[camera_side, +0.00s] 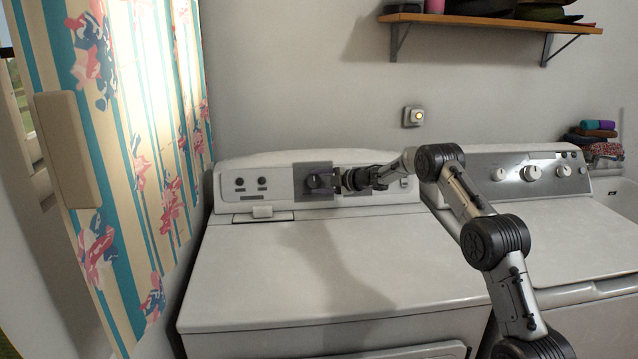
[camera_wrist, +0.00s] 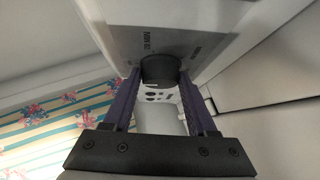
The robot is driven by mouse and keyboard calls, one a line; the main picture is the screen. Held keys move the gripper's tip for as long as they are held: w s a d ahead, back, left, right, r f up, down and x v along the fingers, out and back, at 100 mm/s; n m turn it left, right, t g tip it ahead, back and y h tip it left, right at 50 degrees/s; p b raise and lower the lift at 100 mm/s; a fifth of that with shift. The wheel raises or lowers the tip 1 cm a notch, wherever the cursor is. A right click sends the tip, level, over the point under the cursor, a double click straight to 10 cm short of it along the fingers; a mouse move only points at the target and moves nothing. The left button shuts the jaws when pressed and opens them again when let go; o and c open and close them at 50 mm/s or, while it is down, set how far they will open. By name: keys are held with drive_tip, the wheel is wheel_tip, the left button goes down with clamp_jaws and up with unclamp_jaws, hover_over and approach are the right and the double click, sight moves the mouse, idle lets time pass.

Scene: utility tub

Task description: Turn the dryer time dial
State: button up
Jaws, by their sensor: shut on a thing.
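The dryer time dial (camera_wrist: 160,70) is a dark round knob on a grey plate, seen between my gripper's fingers in the wrist view. In the side view the dial (camera_side: 313,182) sits on the grey square plate (camera_side: 326,168) of the left machine's back panel. My gripper (camera_side: 332,181) reaches it from the right, with my arm stretched over the machine. In the wrist view the two purple fingers of my gripper (camera_wrist: 160,88) stand one on each side of the dial and are shut on it. The dial's pointer mark cannot be made out.
The dryer's white top (camera_side: 350,265) is clear. A second machine with several white knobs (camera_side: 531,173) stands at the right. A striped floral curtain (camera_side: 135,150) hangs at the left. A wooden shelf (camera_side: 495,25) is on the wall above. Folded cloths (camera_side: 597,133) lie at the far right.

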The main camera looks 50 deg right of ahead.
drive_tip(key=o, duration=1.4)
drive_tip(key=shift+c, duration=0.2)
drive_tip(key=shift+s, duration=0.1)
drive_tip(key=v, duration=1.3)
drive_tip(key=shift+s+r, duration=0.2)
drive_tip(key=shift+s, duration=0.1)
